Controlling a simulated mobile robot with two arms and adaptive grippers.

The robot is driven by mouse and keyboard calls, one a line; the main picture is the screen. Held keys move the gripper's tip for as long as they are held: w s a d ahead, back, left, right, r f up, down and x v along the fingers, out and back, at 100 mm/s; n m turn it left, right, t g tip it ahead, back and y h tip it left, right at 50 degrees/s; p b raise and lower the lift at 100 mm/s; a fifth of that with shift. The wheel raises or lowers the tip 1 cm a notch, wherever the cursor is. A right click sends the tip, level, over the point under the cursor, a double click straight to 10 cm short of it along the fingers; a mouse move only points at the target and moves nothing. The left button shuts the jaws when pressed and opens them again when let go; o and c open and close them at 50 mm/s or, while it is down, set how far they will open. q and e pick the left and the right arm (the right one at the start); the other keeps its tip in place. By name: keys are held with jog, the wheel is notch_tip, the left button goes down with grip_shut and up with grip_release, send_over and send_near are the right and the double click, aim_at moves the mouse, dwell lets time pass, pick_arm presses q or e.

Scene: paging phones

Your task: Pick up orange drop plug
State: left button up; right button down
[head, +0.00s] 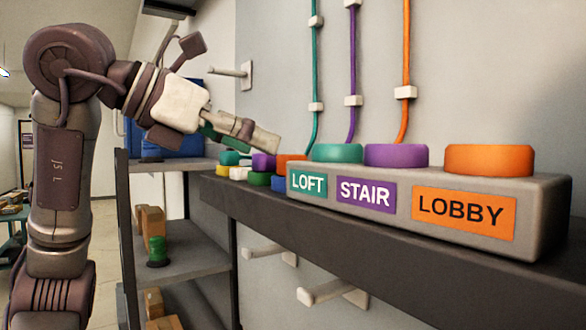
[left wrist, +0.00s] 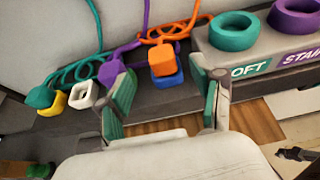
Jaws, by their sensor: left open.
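The orange drop plug (left wrist: 162,58) sits over a blue base (left wrist: 168,80) on the dark ledge, with an orange cord coiled behind it. In the head view the orange plug (head: 290,158) is partly hidden by the panel's end. My left gripper (left wrist: 163,82) is open and empty. Its two green-padded fingers stand left and right of the plug in the wrist view, short of it and apart from it. In the head view my left gripper (head: 252,136) hangs above the row of plugs, tilted down to the right. My right gripper is not in view.
A purple plug (left wrist: 111,70) and a teal plug (left wrist: 40,96) lie left of the orange one, with white and yellow bases nearby. The grey panel (head: 562,195) with LOFT, STAIR and LOBBY labels stands close on the right. Wall pegs (head: 330,290) jut out below the dark ledge (head: 400,238).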

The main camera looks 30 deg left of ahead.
aim_at(291, 157)
pick_arm(q)
jog(key=p+x, duration=0.1)
jog(key=x, duration=0.2)
jog(key=shift+w+d, duration=0.15)
jog(key=shift+d, duration=0.05)
jog(key=p+x, duration=0.1)
jog(key=x, duration=0.2)
jog(key=shift+w+d, duration=0.1)
jog(key=shift+w+f, duration=0.1)
jog(key=shift+w, duration=0.05)
jog(key=shift+c, duration=1.1)
jog(key=c, duration=1)
jog(key=shift+c, duration=0.2)
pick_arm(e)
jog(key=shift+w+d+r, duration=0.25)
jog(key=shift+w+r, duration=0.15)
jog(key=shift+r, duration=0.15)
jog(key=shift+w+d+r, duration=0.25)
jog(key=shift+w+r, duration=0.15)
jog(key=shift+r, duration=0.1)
pick_arm(q)
notch_tip(291, 157, up, 10)
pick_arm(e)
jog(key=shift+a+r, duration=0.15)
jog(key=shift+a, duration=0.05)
